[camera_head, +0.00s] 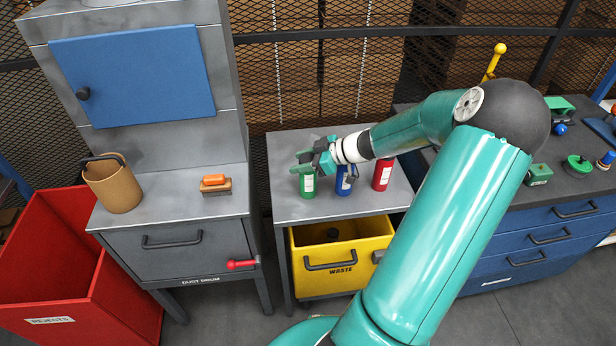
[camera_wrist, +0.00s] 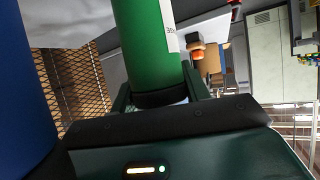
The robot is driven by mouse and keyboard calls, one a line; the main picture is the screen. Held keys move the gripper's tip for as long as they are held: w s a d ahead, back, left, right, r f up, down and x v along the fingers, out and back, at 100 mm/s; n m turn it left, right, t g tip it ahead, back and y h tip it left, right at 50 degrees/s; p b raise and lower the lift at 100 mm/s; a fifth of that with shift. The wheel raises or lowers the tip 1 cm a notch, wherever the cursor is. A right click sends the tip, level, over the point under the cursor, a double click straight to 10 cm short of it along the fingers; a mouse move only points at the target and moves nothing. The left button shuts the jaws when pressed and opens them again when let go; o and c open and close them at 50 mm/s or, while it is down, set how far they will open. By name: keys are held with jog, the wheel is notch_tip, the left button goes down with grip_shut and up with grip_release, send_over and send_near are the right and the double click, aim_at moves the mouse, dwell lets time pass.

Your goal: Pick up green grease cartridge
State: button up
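The green grease cartridge (camera_head: 307,185) is upright at the left of a row on the grey table, with a white label facing right. My gripper (camera_head: 303,163) is at its upper part, reaching in from the right. In the wrist view the green cartridge (camera_wrist: 150,45) is large and close, with a dark end, between the two fingers (camera_wrist: 160,95). Whether the fingers press on it cannot be told. The blue cartridge (camera_head: 343,186) stands just right of it, partly behind my gripper, and the red cartridge (camera_head: 382,175) stands further right.
The grey table (camera_head: 290,210) has a yellow waste bin (camera_head: 375,240) beneath it. A red rejects bin (camera_head: 120,290) is far left. A blue drawer bench (camera_head: 530,240) is right.

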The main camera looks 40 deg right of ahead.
grip_shut()
jog(key=shift+r, duration=0.15)
